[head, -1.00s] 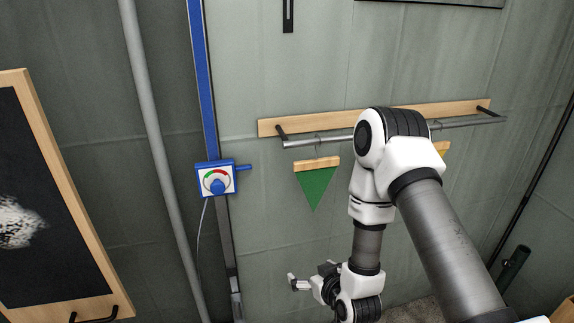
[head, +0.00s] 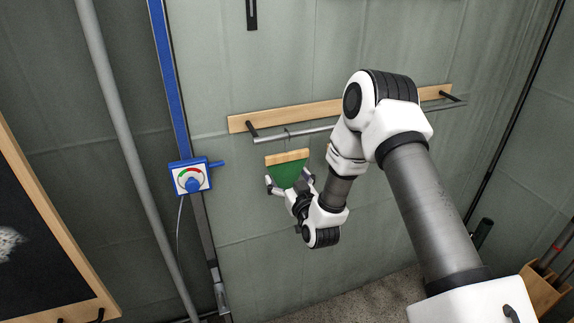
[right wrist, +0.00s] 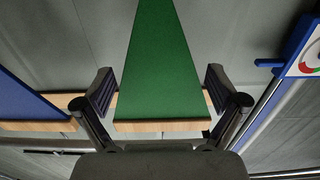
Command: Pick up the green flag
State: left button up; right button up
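The green flag (head: 287,172) is a triangular pennant with a wooden top strip. It hangs by a hook from a metal rail on the wall. My right gripper (head: 290,184) is at the flag, its fingers on either side of the green cloth below the strip. In the right wrist view the flag (right wrist: 163,70) lies between the two open fingers of the right gripper (right wrist: 158,92), with a gap on each side. The flag's lower tip is hidden in the head view. My left gripper is not in view.
The metal rail (head: 300,133) runs along a wooden board (head: 290,116) on the grey wall. A blue flag (right wrist: 30,98) hangs beside the green one in the wrist view. A blue dial box (head: 190,177) and a framed blackboard (head: 40,240) are to the left.

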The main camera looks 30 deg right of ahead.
jog(key=c, duration=0.5)
jog(key=shift+r, duration=0.1)
